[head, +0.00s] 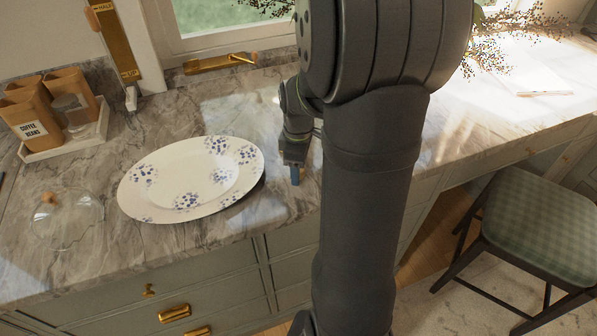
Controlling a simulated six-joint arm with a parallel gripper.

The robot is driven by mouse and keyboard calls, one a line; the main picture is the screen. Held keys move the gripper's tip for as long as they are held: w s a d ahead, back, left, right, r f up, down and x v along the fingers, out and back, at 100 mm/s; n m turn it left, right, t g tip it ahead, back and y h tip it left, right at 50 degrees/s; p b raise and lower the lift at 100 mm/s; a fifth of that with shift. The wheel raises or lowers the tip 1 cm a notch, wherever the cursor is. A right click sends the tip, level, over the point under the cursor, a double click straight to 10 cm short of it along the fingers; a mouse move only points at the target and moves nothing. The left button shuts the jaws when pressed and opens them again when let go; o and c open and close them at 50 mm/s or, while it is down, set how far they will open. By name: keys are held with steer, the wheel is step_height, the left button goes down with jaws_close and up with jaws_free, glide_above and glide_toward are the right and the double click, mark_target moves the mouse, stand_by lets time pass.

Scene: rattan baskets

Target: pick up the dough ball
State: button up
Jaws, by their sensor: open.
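I see no dough ball in the head view; my dark arm covers a wide strip of the counter and may hide it. My gripper (296,174) points down over the stone counter (225,108), just right of the oval plate. Its fingers are small and partly dark here, with a blue patch near the tips, and no held object shows between them. The gap to the counter is hard to judge.
A white plate with blue flowers (190,180) lies left of my gripper. A clear glass cover (66,222) with a wooden knob is farther left. Brown canisters (38,126) stand on a white tray at the back left. A checkered chair (545,225) stands at right.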

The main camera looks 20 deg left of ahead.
steer(key=shift+c, duration=0.3)
steer(key=c, duration=0.7)
steer(key=shift+r, duration=0.2)
